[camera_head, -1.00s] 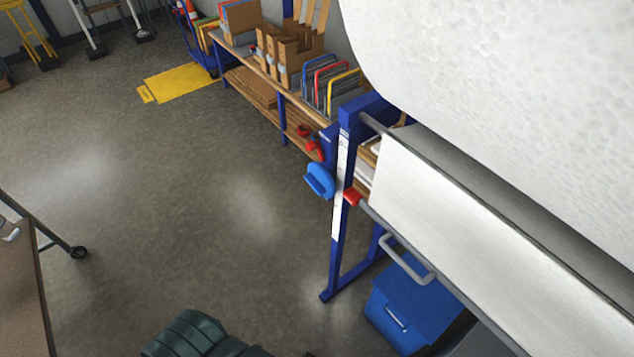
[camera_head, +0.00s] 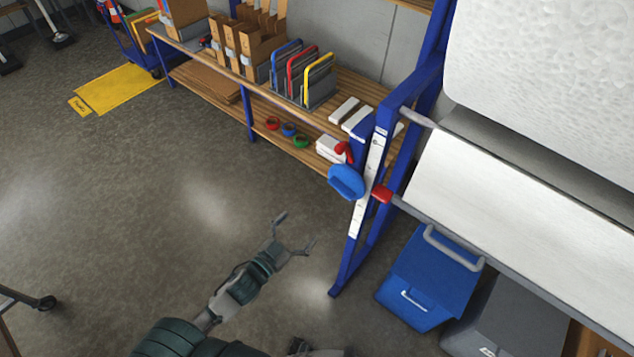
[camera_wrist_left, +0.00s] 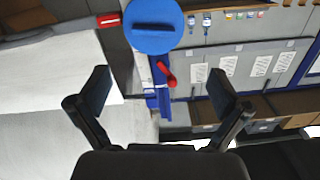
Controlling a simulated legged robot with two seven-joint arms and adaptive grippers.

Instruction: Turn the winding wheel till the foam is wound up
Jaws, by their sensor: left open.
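The winding wheel is a blue disc (camera_head: 346,181) with a red handle (camera_head: 345,150), at the near end of a blue frame (camera_head: 360,205). In the left wrist view the blue disc (camera_wrist_left: 153,28) is at the top centre and the red handle (camera_wrist_left: 166,74) is just below it. The white foam (camera_head: 510,195) hangs as a sheet over a bar, below a big white roll (camera_head: 560,80). My left gripper (camera_head: 297,231) is open and empty, apart from the wheel, to its lower left. Its fingers spread wide in the wrist view (camera_wrist_left: 160,80).
A blue bin (camera_head: 425,280) and a grey bin (camera_head: 510,315) stand under the foam. A wooden shelf (camera_head: 215,65) with cardboard and coloured racks (camera_head: 305,80) runs behind the wheel. A yellow mat (camera_head: 118,90) lies far left. The floor left of the frame is clear.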

